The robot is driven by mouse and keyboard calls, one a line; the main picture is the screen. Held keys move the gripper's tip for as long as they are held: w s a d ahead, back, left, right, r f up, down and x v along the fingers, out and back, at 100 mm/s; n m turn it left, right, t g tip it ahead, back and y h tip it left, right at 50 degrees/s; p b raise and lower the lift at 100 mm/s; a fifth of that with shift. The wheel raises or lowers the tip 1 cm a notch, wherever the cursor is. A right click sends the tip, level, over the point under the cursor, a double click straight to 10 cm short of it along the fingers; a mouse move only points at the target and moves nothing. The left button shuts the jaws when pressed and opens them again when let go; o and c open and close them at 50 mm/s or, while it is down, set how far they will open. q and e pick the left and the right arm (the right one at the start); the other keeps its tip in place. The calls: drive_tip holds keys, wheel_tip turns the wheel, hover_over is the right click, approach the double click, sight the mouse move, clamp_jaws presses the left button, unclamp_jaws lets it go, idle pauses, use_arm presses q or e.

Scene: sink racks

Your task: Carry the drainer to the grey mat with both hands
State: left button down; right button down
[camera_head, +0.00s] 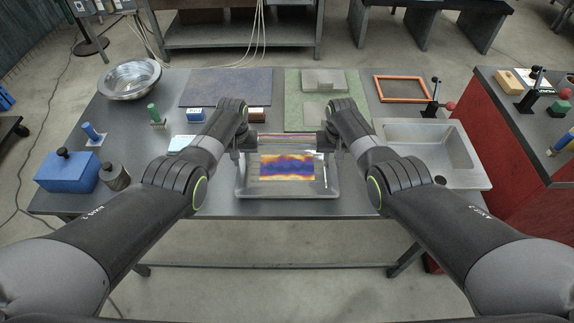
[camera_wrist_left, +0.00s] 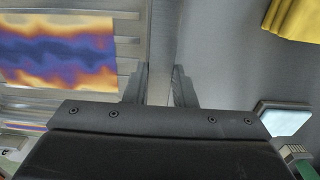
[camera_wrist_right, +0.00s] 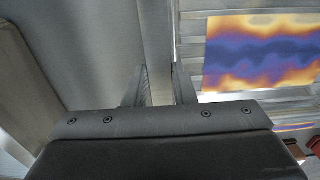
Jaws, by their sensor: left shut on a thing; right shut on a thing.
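The drainer (camera_head: 243,188) is a shallow metal rack with slats at the front middle of the table. A panel (camera_head: 287,167) with an orange, yellow and purple pattern shows within it. My left gripper (camera_head: 238,150) is shut on its left rim, which shows between the fingers in the left wrist view (camera_wrist_left: 160,45). My right gripper (camera_head: 334,150) is shut on its right rim, also seen in the right wrist view (camera_wrist_right: 156,40). I cannot tell whether the drainer touches the table. A dark purplish-grey mat (camera_head: 227,87) lies at the back, left of centre.
A green mat (camera_head: 293,110) with grey pieces on it lies right of the grey one. A sink basin (camera_head: 440,150) is at right, a blue box (camera_head: 66,173) and metal bowl (camera_head: 130,80) at left.

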use_arm(q)
drive_tip(key=shift+r, duration=0.15)
use_arm(e)
drive_tip(key=shift+w+r, duration=0.1)
drive_tip(key=shift+r, duration=0.05)
